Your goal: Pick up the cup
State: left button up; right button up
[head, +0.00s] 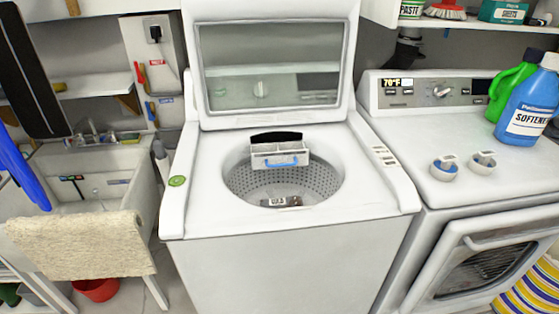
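No thing in the head view is plainly a full-size cup. Two small round white-and-blue objects, which may be cups or measuring caps, stand on top of the dryer (412,112) at the right. The left small round object (444,170) is beside the right small round object (482,163), with a small gap between them. Their insides are too small to make out. Neither of my grippers shows in the head view.
A washer (290,262) with its lid up stands in the middle, a blue-handled part (280,155) in its opening. A blue softener bottle (530,107) and a green bottle (508,85) stand behind the small objects. A sink with a towel (80,243) is at left.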

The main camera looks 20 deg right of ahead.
aim_at(481, 163)
jog(key=z, duration=0.75)
jog(key=i+l+u, duration=0.1)
jog(key=l+u, duration=0.15)
jog(key=l, duration=0.3)
jog(key=i, duration=0.8)
jog(key=z, duration=0.2)
